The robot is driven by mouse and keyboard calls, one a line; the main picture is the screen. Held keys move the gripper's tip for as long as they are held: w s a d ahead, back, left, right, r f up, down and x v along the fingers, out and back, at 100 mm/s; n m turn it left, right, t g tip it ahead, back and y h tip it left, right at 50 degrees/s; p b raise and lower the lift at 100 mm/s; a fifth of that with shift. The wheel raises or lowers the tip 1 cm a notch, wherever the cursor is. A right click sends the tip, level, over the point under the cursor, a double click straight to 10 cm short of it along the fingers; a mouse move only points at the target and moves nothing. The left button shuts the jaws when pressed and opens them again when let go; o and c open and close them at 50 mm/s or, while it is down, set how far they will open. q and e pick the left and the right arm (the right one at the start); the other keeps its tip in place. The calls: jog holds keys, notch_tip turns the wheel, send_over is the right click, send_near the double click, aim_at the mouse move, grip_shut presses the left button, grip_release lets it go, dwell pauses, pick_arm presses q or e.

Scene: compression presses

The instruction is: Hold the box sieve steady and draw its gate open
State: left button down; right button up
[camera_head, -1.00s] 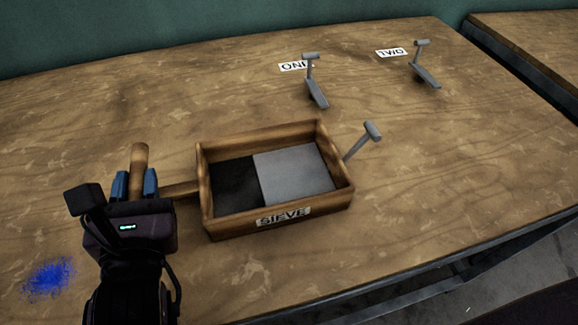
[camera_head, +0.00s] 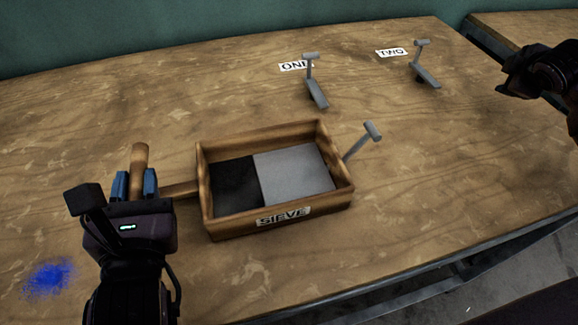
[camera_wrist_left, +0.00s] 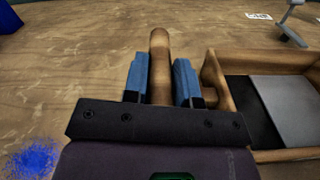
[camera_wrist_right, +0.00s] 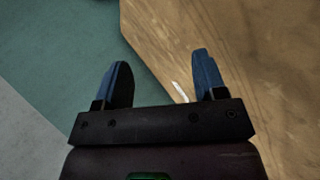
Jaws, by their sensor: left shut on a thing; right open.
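The wooden box sieve (camera_head: 225,232) with its SIEVE label sits on the table in the head view. Its inside shows a black part on the left and a grey plate, seemingly the gate (camera_head: 292,170), on the right. A grey T-shaped handle (camera_head: 372,131) sticks out past the right wall. My left gripper (camera_head: 137,185) is shut on the upright wooden handle (camera_head: 140,158) on the sieve's left side; the left wrist view shows the handle (camera_wrist_left: 159,65) between the blue fingers. My right gripper (camera_head: 508,80) is at the far right, apart from the sieve; its fingers (camera_wrist_right: 163,85) are open and empty.
Two grey T-handled pieces stand at the back by the labels ONE (camera_head: 294,65) and TWO (camera_head: 392,52). A blue speckled patch (camera_head: 47,278) lies at front left. The table (camera_head: 430,190) right of the sieve is clear, with its edge beyond.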

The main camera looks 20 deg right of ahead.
jog(key=w+a+y, duration=0.1)
jog(key=a, duration=0.2)
jog(key=w+a+r+y, duration=0.1)
jog(key=a, duration=0.3)
jog(key=w+a+n+y, duration=0.1)
jog(key=a+y, duration=0.1)
jog(key=a, duration=0.1)
jog(key=shift+a+r, duration=0.15)
jog(key=shift+r, duration=0.25)
jog(key=a+r+n+g+y, duration=0.2)
jog(key=a+y, duration=0.1)
jog(key=a, duration=0.7)
jog(key=n+g+y, duration=0.4)
jog(key=n+g, duration=0.2)
jog(key=g, duration=0.1)
send_near(375, 128)
jog(key=shift+h, duration=0.3)
jog(key=shift+a+x, duration=0.1)
jog(key=shift+x, duration=3)
jog(key=shift+a+x, duration=0.15)
jog(key=shift+x, duration=2.95)
jog(key=shift+r, duration=0.1)
jog(key=c, duration=1)
jog(key=shift+c, duration=0.2)
